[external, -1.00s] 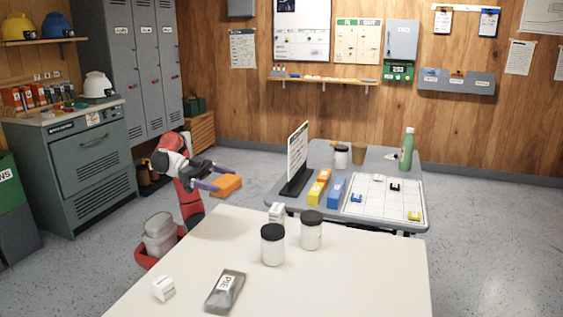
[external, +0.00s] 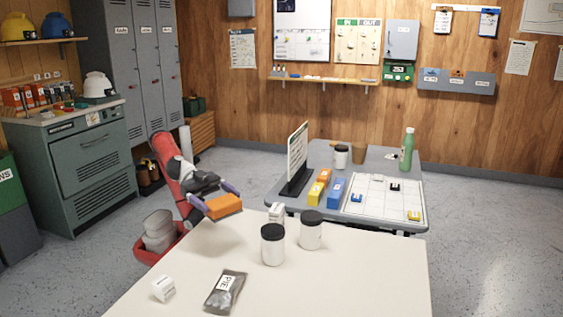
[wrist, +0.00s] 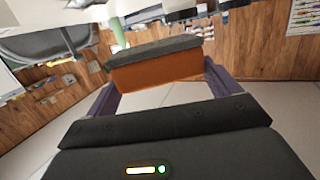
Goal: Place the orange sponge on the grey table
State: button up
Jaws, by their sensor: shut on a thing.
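My gripper (external: 213,202) is shut on the orange sponge (external: 224,206), a flat orange block. In the wrist view the sponge (wrist: 158,73) sits between the two fingers and shows a dark grey layer on one face. In the external view it is held in the air near the back left edge of the white table. The grey table (external: 284,208) stands behind and to the right of my gripper, with a gap between the sponge and its left edge.
The grey table bears a sign on a stand (external: 297,160), orange, yellow and blue boxes, a white grid board (external: 383,198), a green bottle (external: 407,150), a jar and a brown cup. Two black-lidded jars (external: 311,232) and a small white box stand on the white table (external: 345,285).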

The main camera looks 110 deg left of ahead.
aim_at(219, 217)
jog(key=f+m+h, duration=0.1)
jog(key=d+f+m+g+h+p, duration=0.1)
jog(key=f, duration=0.1)
jog(key=w+d+f+h, duration=0.1)
jog(key=shift+w+f+m+g+h+p, duration=0.1)
jog(key=shift+f+m+g+h+p, duration=0.2)
jog(key=shift+m+g, duration=0.1)
jog(key=shift+w+a+f+m+g+h+p, duration=0.1)
jog(key=shift+w+f+m+g+h+p, duration=0.15)
jog(key=shift+f+m+g+h, duration=0.2)
jog(key=shift+f, duration=0.1)
dwell(0.3)
